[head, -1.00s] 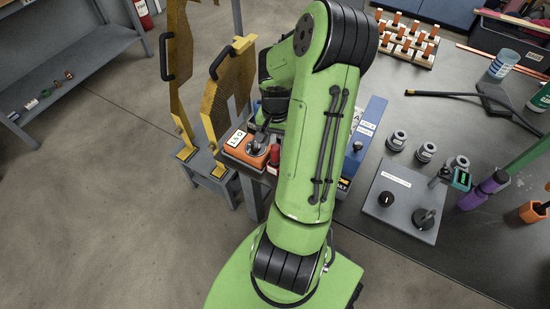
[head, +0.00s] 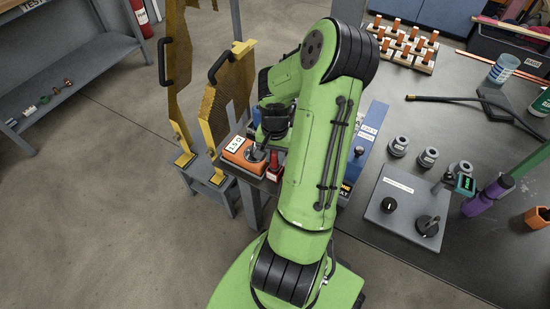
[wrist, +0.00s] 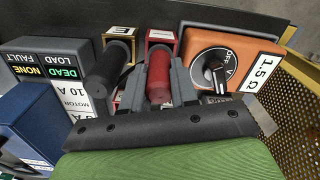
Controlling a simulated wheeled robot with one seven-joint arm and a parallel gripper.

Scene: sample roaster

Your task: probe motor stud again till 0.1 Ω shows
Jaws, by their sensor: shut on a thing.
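The orange meter (wrist: 205,48) stands right of my gripper in the wrist view, with a black dial and a white label reading 1.5 Ω (wrist: 262,72). It also shows in the head view (head: 230,157), left of my arm. My gripper (wrist: 160,72) is shut on the upright red probe (wrist: 158,77). A black probe (wrist: 108,72) leans just left of it. Behind them are a yellow-framed post marked E (wrist: 120,33) and a red-framed post (wrist: 161,37). The studs and the red probe's tip are hidden, so I cannot tell whether it touches.
A grey box (wrist: 45,45) marked LOAD FAULT, DEAD and NONE stands left, with a blue box (wrist: 30,125) nearer. Yellow perforated guards (head: 228,88) rise beside the meter. A grey switch box (head: 385,222) and several round weights (head: 399,146) occupy the right bench.

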